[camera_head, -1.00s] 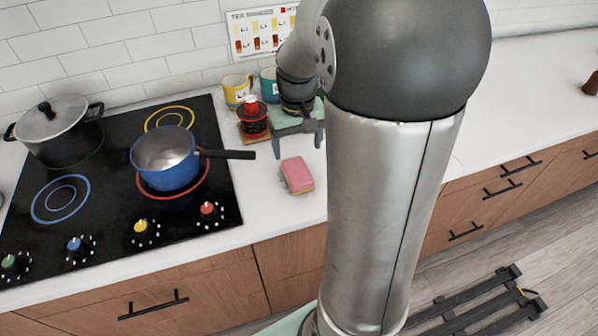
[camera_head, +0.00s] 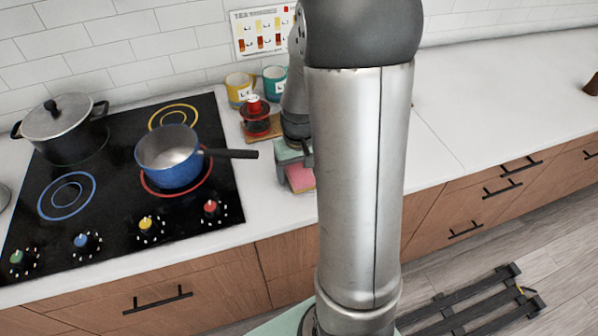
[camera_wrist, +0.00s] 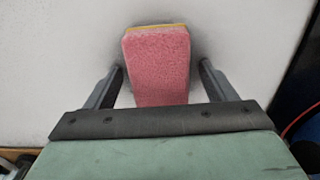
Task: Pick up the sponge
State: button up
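The sponge (camera_wrist: 158,62) is pink with a yellow layer at its far edge and lies on the white counter. In the wrist view it sits between the two fingers of my gripper (camera_wrist: 161,78), with a gap on each side. My gripper is open and low over the counter around the sponge. In the head view the sponge (camera_head: 300,178) is partly hidden under my gripper (camera_head: 297,162) and beside my arm.
A blue saucepan (camera_head: 168,165) and a lidded black pot (camera_head: 62,135) stand on the black stove (camera_head: 105,215) to the left. A red and black press (camera_head: 255,122) and two mugs (camera_head: 240,88) (camera_head: 272,84) stand behind.

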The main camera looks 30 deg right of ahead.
jog(key=c, duration=0.9)
jog(key=shift+c, duration=0.2)
jog(key=shift+r, duration=0.15)
jog(key=shift+w+r, duration=0.1)
jog(key=shift+r, duration=0.45)
jog(key=s+r, duration=0.1)
jog(key=r, duration=0.1)
jog(key=s+r+b, duration=0.1)
jog(key=s+r, duration=0.2)
jog(key=r, duration=0.2)
jog(key=shift+s+a, duration=0.25)
jog(key=s+a+r+b, duration=0.1)
jog(key=s+r, duration=0.3)
jog(key=s, duration=0.5)
jog(key=shift+s+a+r+b, duration=0.15)
jog(key=shift+s+r+b, duration=0.15)
jog(key=shift+r+b, duration=0.1)
